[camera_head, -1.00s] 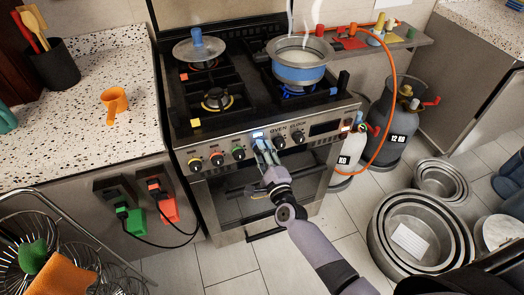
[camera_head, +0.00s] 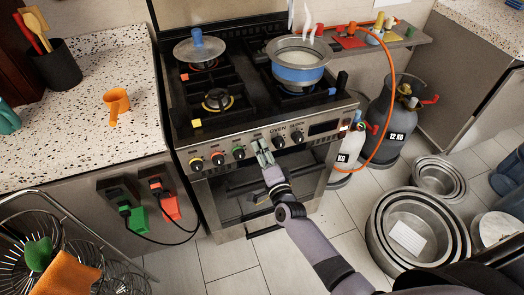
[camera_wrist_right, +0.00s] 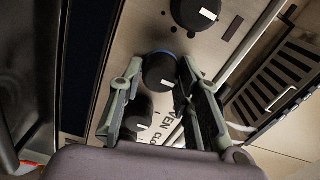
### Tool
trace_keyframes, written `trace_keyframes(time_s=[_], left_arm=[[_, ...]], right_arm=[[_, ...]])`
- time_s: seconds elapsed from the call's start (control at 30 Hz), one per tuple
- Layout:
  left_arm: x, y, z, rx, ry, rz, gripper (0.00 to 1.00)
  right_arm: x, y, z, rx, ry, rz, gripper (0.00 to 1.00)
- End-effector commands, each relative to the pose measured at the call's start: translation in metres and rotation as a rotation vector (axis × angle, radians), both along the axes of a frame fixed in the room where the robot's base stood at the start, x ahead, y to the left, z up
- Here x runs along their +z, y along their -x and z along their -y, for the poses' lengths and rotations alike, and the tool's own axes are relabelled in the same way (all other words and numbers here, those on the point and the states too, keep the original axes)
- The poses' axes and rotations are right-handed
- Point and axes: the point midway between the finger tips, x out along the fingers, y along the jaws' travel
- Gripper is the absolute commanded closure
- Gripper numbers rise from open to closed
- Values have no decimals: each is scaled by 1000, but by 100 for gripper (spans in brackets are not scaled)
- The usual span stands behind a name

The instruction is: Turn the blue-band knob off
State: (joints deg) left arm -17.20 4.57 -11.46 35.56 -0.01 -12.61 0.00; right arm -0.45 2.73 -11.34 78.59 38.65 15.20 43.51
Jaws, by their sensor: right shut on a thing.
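The blue-band knob (camera_wrist_right: 158,72) is black with a white mark and a blue ring at its base. It sits between the fingers of my right gripper (camera_wrist_right: 160,66) in the wrist view. In the head view my right gripper (camera_head: 262,146) is shut on it at the stove's front panel and hides most of it. A steaming pot with a blue band (camera_head: 299,75) stands on the front right burner (camera_head: 296,92), where no blue flame shows. My left gripper is out of view.
Other knobs stand close on both sides, including a green-band knob (camera_head: 239,153) and an oven knob (camera_head: 278,142). The oven handle (camera_head: 262,182) lies below. Gas bottles (camera_head: 391,118) and stacked metal pots (camera_head: 418,232) stand on the floor at right.

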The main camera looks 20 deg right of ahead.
Motion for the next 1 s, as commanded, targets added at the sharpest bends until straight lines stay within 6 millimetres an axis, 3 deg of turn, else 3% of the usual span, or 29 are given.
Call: trace_keyframes(time_s=[0.43, 0.47, 0.5, 0.6, 0.87, 1.0], left_arm=[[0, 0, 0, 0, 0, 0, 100], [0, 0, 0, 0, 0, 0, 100], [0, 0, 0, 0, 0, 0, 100], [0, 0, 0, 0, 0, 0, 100], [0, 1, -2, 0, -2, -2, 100], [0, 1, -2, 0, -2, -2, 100]], right_arm=[[-2, 1, 0, 1, 15, -3, 97], [-2, 1, 0, 1, 15, -3, 69], [-2, 1, 0, 1, 15, -3, 66], [-1, 1, 0, 2, 14, -2, 61], [-1, 1, 0, 1, 13, -1, 61], [-2, 11, 0, 1, 13, -2, 61]])
